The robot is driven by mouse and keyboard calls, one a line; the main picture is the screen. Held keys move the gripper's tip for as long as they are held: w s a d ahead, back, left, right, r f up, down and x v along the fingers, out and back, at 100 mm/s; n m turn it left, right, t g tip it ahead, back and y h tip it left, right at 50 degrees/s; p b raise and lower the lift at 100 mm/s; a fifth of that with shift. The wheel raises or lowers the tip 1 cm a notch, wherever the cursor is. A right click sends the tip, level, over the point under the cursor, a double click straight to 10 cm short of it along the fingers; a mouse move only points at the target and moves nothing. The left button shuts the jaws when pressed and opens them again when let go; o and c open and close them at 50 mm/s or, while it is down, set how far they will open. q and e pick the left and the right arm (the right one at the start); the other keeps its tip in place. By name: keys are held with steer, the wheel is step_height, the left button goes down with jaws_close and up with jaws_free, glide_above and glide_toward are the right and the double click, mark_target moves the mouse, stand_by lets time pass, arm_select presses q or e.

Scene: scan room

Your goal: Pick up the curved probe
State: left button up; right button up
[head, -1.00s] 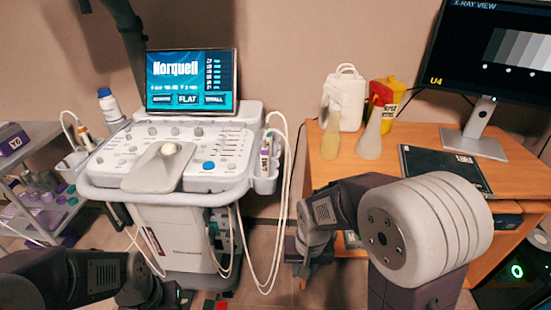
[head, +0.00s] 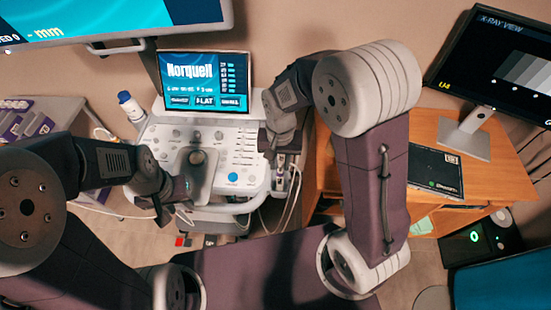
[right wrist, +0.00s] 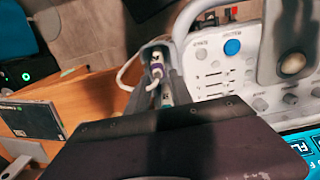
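My right gripper (head: 271,152) points down at this holder in the head view. In the right wrist view its two grey fingers (right wrist: 161,95) stand apart, with the probe in line with the gap between them. Contact is not visible. My left gripper (head: 166,214) is in front of the cart's left side, over the panel's front edge; its finger opening cannot be made out.
The ultrasound cart (head: 232,160) has a raised screen (head: 205,82) behind its panel and a bottle (head: 131,106) at its left. A wooden desk (head: 480,178) with a monitor (head: 500,70) stands at right. A large wall screen (head: 110,18) hangs at upper left.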

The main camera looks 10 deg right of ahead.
mark_target(280, 172)
steer(key=shift+r, duration=0.2)
steer(key=shift+s+r, duration=0.1)
steer(key=shift+s, duration=0.15)
steer(key=f, duration=0.3)
steer(key=shift+s+f, duration=0.15)
steer(key=shift+s, duration=0.1)
steer(key=shift+w+f, duration=0.3)
steer(key=shift+f, duration=0.15)
step_height(280, 172, down, 5)
steer(key=shift+s+d+r, duration=0.1)
steer(key=shift+r, duration=0.05)
arm_select(q)
steer(key=shift+s+r, duration=0.2)
steer(key=shift+s, duration=0.2)
arm_select(e)
jaws_close()
